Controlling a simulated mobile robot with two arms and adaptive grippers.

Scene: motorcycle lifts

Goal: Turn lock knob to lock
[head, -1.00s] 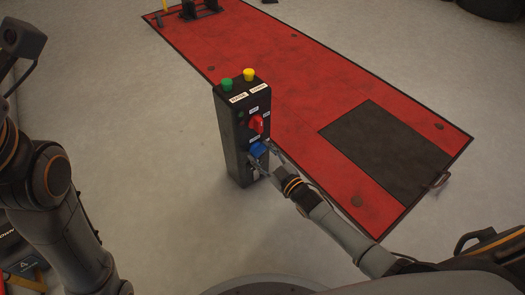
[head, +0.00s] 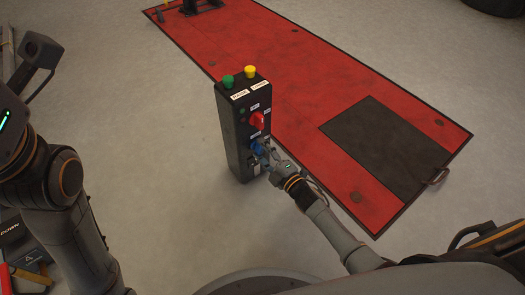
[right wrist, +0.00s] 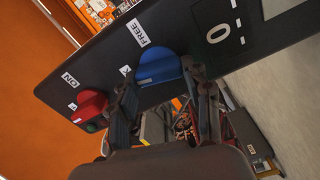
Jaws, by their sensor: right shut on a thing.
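The blue lock knob (head: 257,146) sits on the front face of a dark control pedestal (head: 236,130), below a red knob (head: 257,121). In the right wrist view the blue knob (right wrist: 158,68) has a FREE label beside it; any lock label is not readable. My right gripper (head: 264,151) reaches the knob from the right and is shut on it. In the wrist view its two fingers (right wrist: 165,88) are on either side of the knob and hide part of its edge. My left arm shows at the left, but its gripper is not in view.
A green button (head: 228,81) and a yellow button (head: 250,71) stand on top of the pedestal. A red lift platform (head: 300,85) with a dark panel (head: 388,150) lies behind and right. Grey floor (head: 150,110) is clear left of the pedestal.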

